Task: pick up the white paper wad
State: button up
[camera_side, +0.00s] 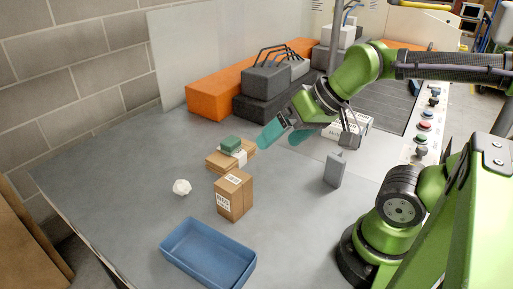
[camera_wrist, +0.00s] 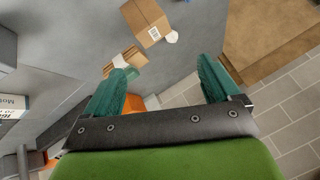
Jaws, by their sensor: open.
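The white paper wad (camera_side: 182,187) is a small crumpled ball on the grey table, left of an upright cardboard box (camera_side: 233,195). It also shows in the wrist view as a small white blob (camera_wrist: 172,38) close to the box's edge. My gripper (camera_side: 284,137) has teal fingers, is open, and hangs above the table to the right of and behind the wad, well apart from it. In the wrist view the two fingers (camera_wrist: 163,76) are spread wide with nothing held between them.
A flat cardboard box (camera_side: 222,162) bears a green block (camera_side: 230,144). A blue tray (camera_side: 176,243) lies at the front. A grey block (camera_side: 334,170) stands to the right. Orange and dark blocks (camera_side: 215,98) line the back. The table left of the wad is clear.

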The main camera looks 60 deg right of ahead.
jog(key=shift+c, duration=0.6)
jog(key=w+d+f+g, duration=0.1)
jog(key=w+f+g, duration=0.1)
jog(key=w, duration=0.5)
jog(key=w+d+f+g, duration=0.1)
jog(key=w+f+g, duration=0.1)
jog(key=w, duration=0.5)
jog(key=n+g+y, duration=0.2)
jog(key=y, duration=0.1)
send_near(183, 179)
jog(key=shift+x, duration=5.05)
